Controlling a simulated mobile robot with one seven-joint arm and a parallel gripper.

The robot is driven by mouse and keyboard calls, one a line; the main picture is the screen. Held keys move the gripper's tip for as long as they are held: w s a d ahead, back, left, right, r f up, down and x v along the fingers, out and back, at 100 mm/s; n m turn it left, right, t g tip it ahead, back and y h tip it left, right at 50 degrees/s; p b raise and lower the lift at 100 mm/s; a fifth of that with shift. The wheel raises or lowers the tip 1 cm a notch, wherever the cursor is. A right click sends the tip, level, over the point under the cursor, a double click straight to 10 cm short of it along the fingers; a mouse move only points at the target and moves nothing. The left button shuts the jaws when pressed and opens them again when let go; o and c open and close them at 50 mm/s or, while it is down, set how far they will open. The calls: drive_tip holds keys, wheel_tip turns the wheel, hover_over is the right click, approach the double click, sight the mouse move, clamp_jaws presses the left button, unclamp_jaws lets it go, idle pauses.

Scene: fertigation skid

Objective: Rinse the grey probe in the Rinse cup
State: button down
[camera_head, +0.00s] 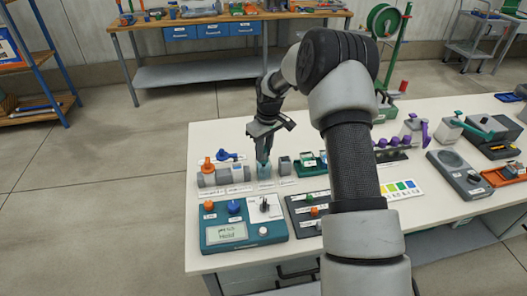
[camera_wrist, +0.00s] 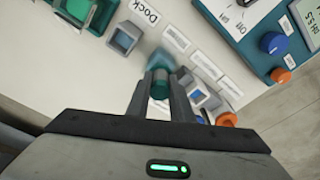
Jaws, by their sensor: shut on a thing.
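My gripper (camera_head: 263,148) points down over the front left of the white table. It is shut on the probe (camera_wrist: 160,82), which shows as a short grey-green cylinder between the fingers in the wrist view. In the head view the fingers end at a pale blue, see-through cup (camera_head: 264,172), which looks like the Rinse cup. The probe's lower end is hidden, so I cannot tell how deep in the cup it is. The grey Dock block (camera_wrist: 127,38), with a square opening, stands beside the gripper and also shows in the head view (camera_head: 285,165).
A grey pipe with orange and blue valve handles (camera_head: 222,175) lies close left of the cup. A teal meter box (camera_head: 243,232) with knobs stands in front. A green-topped device (camera_head: 311,163) is to the right. Bare tabletop lies behind the cup.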

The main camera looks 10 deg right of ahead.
drive_tip(key=shift+r+p, duration=2.3)
drive_tip(key=shift+r, duration=2.05)
